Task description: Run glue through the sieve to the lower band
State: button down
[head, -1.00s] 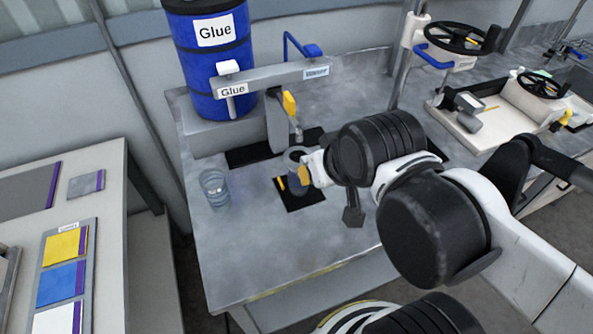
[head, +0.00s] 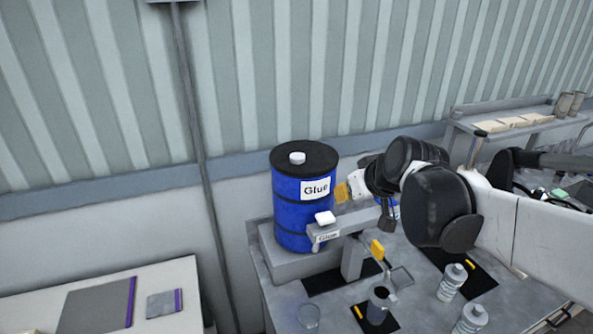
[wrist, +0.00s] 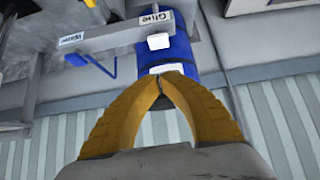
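The blue drum (head: 290,218) labelled Glue stands on a grey block on the bench. A grey arm beside it carries a Glue tag (head: 327,237) and a white lever (head: 325,218), which also shows in the wrist view (wrist: 158,41). A yellow-handled part (head: 377,250) hangs below; I cannot tell whether it is the sieve. A grey cup (head: 379,306) stands beneath on a black mat. My gripper (head: 341,192) is raised beside the drum's right side. In the wrist view its yellow fingertips (wrist: 160,77) meet with nothing between them. No lower band is clearly visible.
A clear glass (head: 309,316) stands left of the cup. Two bottles (head: 452,282) (head: 472,318) stand to its right. A side table (head: 180,318) with sample sheets is at lower left. The ribbed wall is close behind the drum.

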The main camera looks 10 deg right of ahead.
jog(key=shift+w+d+r, duration=0.15)
jog(key=shift+w+r, duration=0.2)
jog(key=shift+w, duration=0.05)
jog(key=shift+d, duration=0.1)
jog(key=b, duration=0.2)
send_over(329, 216)
notch_tip(329, 216, down, 7)
jog(key=shift+w+f, duration=0.1)
notch_tip(329, 216, down, 3)
jog(key=shift+r, duration=0.2)
jog(key=shift+f, duration=0.65)
jog(key=shift+b, duration=0.3)
